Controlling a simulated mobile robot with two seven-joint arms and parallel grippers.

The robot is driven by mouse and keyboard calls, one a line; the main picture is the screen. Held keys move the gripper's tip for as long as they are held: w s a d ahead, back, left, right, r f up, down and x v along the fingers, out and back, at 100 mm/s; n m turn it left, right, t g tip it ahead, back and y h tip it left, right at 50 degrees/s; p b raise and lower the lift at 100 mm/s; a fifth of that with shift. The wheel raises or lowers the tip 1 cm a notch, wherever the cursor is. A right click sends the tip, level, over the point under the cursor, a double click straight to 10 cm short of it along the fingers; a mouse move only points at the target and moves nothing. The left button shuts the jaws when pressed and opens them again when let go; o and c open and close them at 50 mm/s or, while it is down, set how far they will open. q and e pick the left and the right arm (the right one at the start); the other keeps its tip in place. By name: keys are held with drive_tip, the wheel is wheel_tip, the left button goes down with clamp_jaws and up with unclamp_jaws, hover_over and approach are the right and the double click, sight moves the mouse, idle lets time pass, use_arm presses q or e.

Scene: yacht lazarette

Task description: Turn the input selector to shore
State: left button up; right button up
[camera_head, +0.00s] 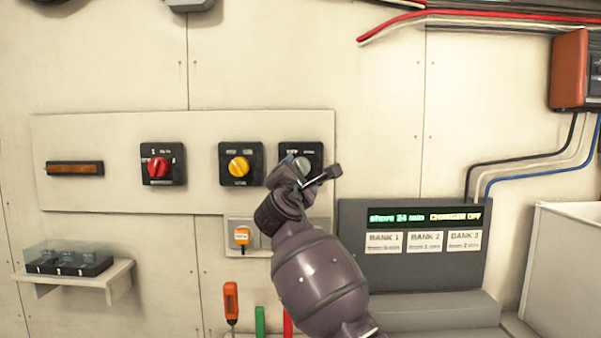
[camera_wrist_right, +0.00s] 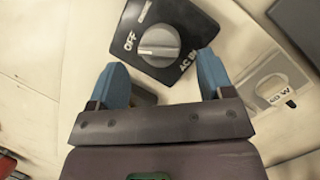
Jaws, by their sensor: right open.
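The selector with a grey knob on a black square plate (camera_head: 290,150) is the rightmost of a row of rotary switches on the wall panel. In the right wrist view its grey knob (camera_wrist_right: 166,41) shows, with "OFF" and "AC IN" lettered on the plate; I cannot tell surely which position it points to. My right gripper (camera_head: 306,178) is in front of the plate's lower part and hides some of it. In the wrist view its two blue fingers (camera_wrist_right: 162,75) are apart and empty, just short of the knob. My left gripper is not in view.
A red knob (camera_head: 158,168) and a yellow knob (camera_head: 238,167) sit left on the same panel. An orange tag or plug (camera_head: 242,236) is below. A display box (camera_head: 412,278) at right reads "shore 24 min" and "CHARGER OFF". A small shelf (camera_head: 72,276) juts out at left.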

sight(301, 170)
drive_tip(key=shift+x, duration=1.1)
drive_tip(key=shift+w+d+r, duration=0.15)
drive_tip(key=shift+w, duration=0.45)
drive_tip(key=c, duration=0.9)
